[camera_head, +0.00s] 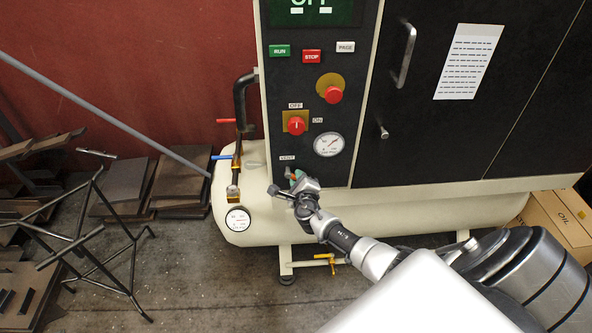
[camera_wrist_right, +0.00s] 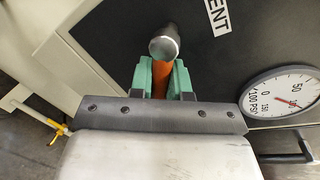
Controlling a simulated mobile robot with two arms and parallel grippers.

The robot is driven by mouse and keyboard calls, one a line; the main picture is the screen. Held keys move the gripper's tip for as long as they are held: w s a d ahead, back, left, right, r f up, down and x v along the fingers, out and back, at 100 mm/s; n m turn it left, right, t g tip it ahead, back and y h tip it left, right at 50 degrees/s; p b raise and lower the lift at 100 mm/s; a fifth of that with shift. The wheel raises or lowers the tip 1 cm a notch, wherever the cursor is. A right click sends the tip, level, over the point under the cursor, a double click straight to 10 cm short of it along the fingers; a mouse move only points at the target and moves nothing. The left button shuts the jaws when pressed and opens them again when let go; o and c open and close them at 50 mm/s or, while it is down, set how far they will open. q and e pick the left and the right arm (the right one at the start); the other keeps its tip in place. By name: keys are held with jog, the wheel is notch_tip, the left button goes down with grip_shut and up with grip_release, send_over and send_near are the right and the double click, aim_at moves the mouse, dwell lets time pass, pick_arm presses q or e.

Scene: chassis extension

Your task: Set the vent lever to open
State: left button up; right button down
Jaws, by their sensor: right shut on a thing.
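The vent lever is at the bottom of the dark control panel (camera_head: 348,110), just under a small VENT label (camera_head: 287,158). In the right wrist view the lever's orange shaft (camera_wrist_right: 160,82) and rounded grey metal end (camera_wrist_right: 165,42) show between the green fingertips. My right gripper (camera_head: 296,177) is shut on the lever; it also shows in the wrist view (camera_wrist_right: 162,78). In the head view the gripper hides most of the lever, so I cannot tell its exact angle. My left gripper is not in view.
Above the lever are a round gauge (camera_head: 328,145), a red OFF/ON knob (camera_head: 296,126) and a red stop button (camera_head: 330,95). The cream tank (camera_head: 400,212) runs below. Pipes with red and blue handles stand left. A metal stand (camera_head: 100,230) is further left.

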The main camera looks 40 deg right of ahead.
jog(key=n+p, duration=0.1)
jog(key=r+n+p, duration=0.1)
jog(key=p, duration=0.1)
jog(key=n+p, duration=0.1)
jog(key=shift+s+d+r+g+h, duration=0.15)
jog(key=shift+d+r+g+h, duration=0.1)
jog(key=shift+r+g+h, duration=0.1)
jog(key=shift+d+r+n+g+h+p, duration=0.15)
jog(key=shift+n+h+p, duration=0.1)
jog(key=shift+n+p, duration=0.55)
jog(key=shift+a+r+n+g+h+p, duration=0.1)
jog(key=shift+r+n+h+p, duration=0.1)
jog(key=shift+n+p, duration=0.55)
jog(key=shift+f, duration=0.1)
jog(key=c, duration=1.4)
grip_release()
